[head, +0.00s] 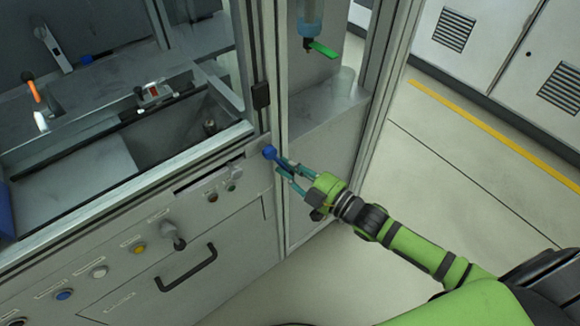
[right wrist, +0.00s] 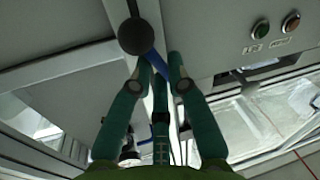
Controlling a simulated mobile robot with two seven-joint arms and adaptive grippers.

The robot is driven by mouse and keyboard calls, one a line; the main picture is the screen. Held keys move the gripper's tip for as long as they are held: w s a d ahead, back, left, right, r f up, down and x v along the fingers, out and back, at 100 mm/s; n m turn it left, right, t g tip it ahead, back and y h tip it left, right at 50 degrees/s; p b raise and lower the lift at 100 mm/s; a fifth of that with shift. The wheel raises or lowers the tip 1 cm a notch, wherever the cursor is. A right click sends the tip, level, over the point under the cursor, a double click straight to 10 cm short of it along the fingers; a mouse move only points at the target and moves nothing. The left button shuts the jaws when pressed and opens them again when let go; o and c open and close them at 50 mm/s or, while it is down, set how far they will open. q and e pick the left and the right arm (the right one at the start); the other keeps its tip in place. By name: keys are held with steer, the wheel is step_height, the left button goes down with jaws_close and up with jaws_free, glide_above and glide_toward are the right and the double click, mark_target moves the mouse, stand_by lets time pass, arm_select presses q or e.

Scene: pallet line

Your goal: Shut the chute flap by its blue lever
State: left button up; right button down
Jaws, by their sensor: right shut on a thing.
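The blue lever (head: 270,153) with a round knob shows at the right front corner of the machine, beside the upright post. In the right wrist view the blue lever (right wrist: 158,66) runs between my fingertips, and a dark ball (right wrist: 136,37) sits just above them. My right gripper (head: 281,168) is shut on the lever; its teal fingers also show in the right wrist view (right wrist: 159,63). I cannot clearly make out the chute flap or tell how far it is open. My left gripper is not in view.
The machine front carries a black handle (head: 186,270), a grey knob (head: 174,238) and several buttons. An upright metal post stands close to the lever. A green-handled valve (head: 322,49) hangs above in the side bay. The floor right of the machine is clear, with a yellow line (head: 490,134).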

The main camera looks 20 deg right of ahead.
steer(key=shift+s+a+f+m+t, duration=0.2)
steer(key=shift+a+m, duration=0.2)
steer(key=shift+m, duration=0.2)
steer(key=shift+s+a+f+m+t, duration=0.1)
steer(key=shift+a+f+m, duration=0.1)
steer(key=shift+a+m, duration=0.3)
steer(key=m, duration=0.1)
steer(key=a+m, duration=0.1)
steer(key=shift+s+a+f+m, duration=0.2)
steer(key=shift+s+a+m, duration=0.1)
steer(key=shift+m, duration=0.1)
steer(key=a+m, duration=0.1)
steer(key=a+m+t, duration=0.1)
steer(key=m, duration=0.1)
steer(key=shift+s+r+p, duration=0.1)
steer(key=shift+s+p, duration=0.2)
steer(key=shift+s, duration=0.1)
steer(key=shift+s+a+r+m+t, duration=0.15)
steer(key=shift+a+m, duration=0.25)
steer(key=shift+m, duration=0.25)
steer(key=shift+s+a+r+m+t, duration=0.15)
steer(key=shift+a+m, duration=0.2)
steer(key=shift+m, duration=0.3)
steer(key=shift+f, duration=0.1)
steer(key=c, duration=1.2)
jaws_free()
